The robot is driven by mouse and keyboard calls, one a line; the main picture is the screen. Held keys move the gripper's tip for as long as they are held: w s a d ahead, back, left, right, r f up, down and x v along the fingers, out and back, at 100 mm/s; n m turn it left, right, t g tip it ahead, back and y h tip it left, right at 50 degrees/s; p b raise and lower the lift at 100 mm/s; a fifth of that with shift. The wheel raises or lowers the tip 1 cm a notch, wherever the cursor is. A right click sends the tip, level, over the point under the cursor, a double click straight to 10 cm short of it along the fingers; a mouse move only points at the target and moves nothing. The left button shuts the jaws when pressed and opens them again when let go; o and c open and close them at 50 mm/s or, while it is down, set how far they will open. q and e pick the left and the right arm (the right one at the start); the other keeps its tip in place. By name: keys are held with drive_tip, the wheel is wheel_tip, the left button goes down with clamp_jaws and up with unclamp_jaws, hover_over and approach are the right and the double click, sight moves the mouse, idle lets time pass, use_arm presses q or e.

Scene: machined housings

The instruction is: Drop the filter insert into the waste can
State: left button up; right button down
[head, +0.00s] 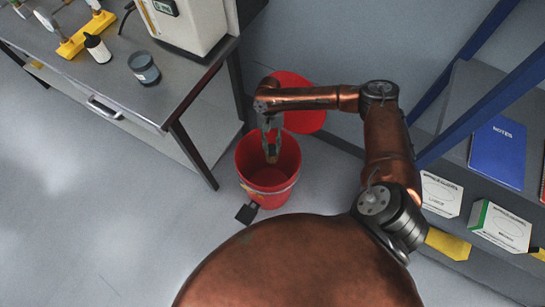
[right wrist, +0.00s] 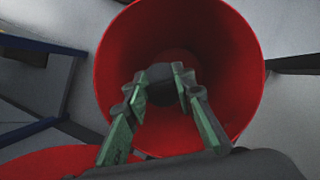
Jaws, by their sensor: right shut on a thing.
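The red waste can (head: 257,184) stands on the floor below the middle of the head view, its lid (head: 306,119) swung up behind it. My right gripper (head: 271,146) points down over the can's opening, its fingertips within the rim outline. It is shut on the filter insert, a small dark piece between the fingertips in the right wrist view (right wrist: 160,88). In the head view the insert is mostly hidden by the fingers. The wrist view looks down into the can (right wrist: 226,60), with the insert in front of the can's inside. My left gripper is not in view.
A bench (head: 115,82) at the left carries a jar (head: 144,69), a small bottle (head: 97,48) and a white device (head: 186,22). A shelf at the right holds a blue notebook (head: 497,151) and boxes (head: 440,194). The floor left of the can is clear.

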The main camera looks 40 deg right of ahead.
drive_tip(key=c, duration=1.5)
unclamp_jaws()
drive_tip(key=shift+c, duration=0.2)
drive_tip(key=shift+w+r, duration=0.1)
drive_tip(key=shift+r, duration=0.05)
drive_tip(key=v, duration=1.1)
drive_tip(key=shift+r, duration=0.3)
drive_tip(key=shift+w+d, duration=0.1)
drive_tip(key=shift+d, duration=0.05)
